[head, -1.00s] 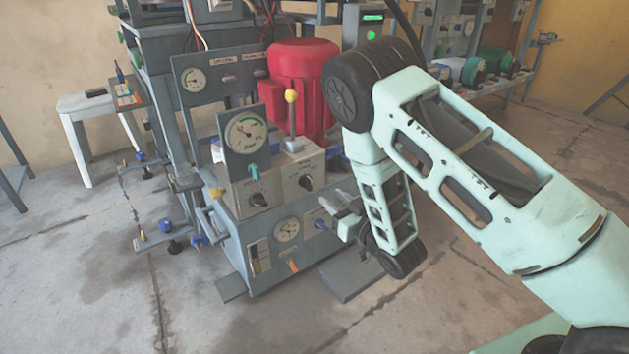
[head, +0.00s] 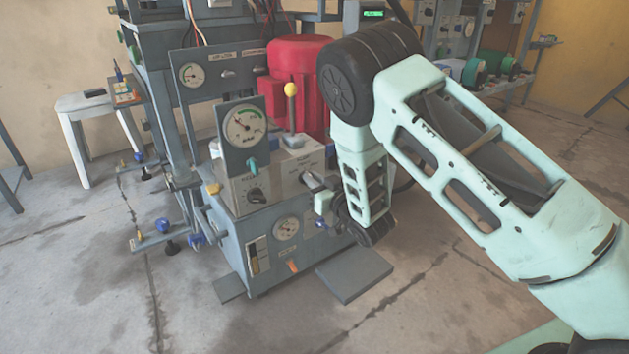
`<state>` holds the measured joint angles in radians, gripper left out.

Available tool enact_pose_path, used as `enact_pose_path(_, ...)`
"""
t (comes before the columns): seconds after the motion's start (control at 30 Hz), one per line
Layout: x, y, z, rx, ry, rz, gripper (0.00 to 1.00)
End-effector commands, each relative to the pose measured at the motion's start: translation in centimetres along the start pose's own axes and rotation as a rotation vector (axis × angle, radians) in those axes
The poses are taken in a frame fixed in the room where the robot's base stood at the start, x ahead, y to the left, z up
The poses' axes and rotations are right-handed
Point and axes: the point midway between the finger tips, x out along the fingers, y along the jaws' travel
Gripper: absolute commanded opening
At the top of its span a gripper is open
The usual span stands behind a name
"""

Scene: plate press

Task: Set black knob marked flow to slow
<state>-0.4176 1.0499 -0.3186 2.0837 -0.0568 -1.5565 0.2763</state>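A second black knob on the box's right part is now hidden, or nearly so, behind my gripper. The small labels are too blurred to tell which knob is marked flow, and no setting can be read.
A gauge (head: 244,126) with a teal knob (head: 251,163) rises at the left. A red motor housing (head: 300,75) stands behind. A lower gauge (head: 286,228) and a grey foot plate (head: 354,272) lie below.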

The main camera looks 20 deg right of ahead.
Motion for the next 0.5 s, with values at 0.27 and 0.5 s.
enact_pose_path(0.27,-0.04,-0.03,0.02,-0.006,-0.001,0.0,0.0)
enact_pose_path(0.5,-0.06,-0.15,-0.02,-0.082,-0.001,0.0,0.0)
